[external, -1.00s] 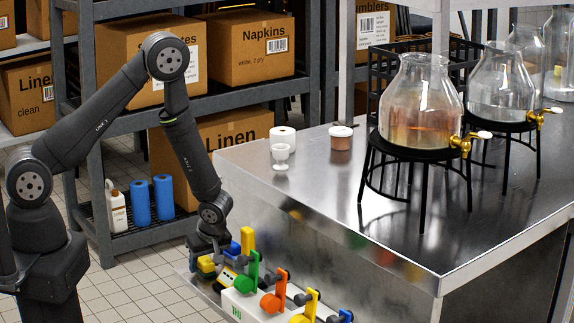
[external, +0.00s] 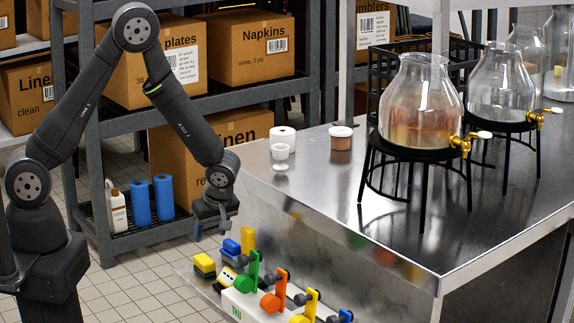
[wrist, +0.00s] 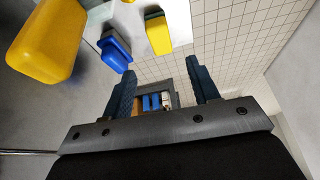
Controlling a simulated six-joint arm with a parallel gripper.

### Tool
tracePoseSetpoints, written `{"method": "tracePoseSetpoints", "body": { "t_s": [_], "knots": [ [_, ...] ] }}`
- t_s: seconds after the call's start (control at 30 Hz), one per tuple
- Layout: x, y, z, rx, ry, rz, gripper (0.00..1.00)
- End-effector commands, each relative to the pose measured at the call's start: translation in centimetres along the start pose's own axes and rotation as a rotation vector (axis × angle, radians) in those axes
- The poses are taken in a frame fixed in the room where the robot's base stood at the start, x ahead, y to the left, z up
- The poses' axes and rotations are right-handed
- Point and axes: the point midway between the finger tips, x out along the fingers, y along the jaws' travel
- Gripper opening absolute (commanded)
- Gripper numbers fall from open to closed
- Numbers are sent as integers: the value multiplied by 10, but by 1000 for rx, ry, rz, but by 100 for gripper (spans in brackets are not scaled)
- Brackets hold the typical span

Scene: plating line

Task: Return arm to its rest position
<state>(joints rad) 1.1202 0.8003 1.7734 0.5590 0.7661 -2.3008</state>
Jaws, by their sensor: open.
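My gripper (external: 212,228) hangs above the small lower shelf at the left end of the steel counter, clear of the coloured items under it. In the wrist view my gripper (wrist: 163,88) has its two dark fingers wide apart, with nothing between them but distant floor and shelving. It is open and empty. My arm is bent up at the elbow, its forearm sloping down to the right.
Below my gripper are a yellow block (external: 204,264), a blue block (external: 232,247) and a yellow upright piece (external: 248,240). A white rack (external: 243,303) with coloured levers stands beside them. A white cup (external: 281,156) and glass dispensers (external: 420,105) stand on the counter (external: 330,190).

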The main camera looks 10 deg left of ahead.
Motion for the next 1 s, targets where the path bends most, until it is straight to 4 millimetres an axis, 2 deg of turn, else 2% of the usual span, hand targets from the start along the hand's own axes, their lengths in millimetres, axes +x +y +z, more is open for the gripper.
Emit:
{"method": "tracePoseSetpoints", "body": {
  "t_s": [0.3, 0.47, 1.0],
  "knots": [
    [1, 0, 0, 0, 0, 0, 55],
    [14, 0, 0, 2, 1, -2, 55],
    [105, -1, 0, 1, -1, -3, 55]
  ]
}}
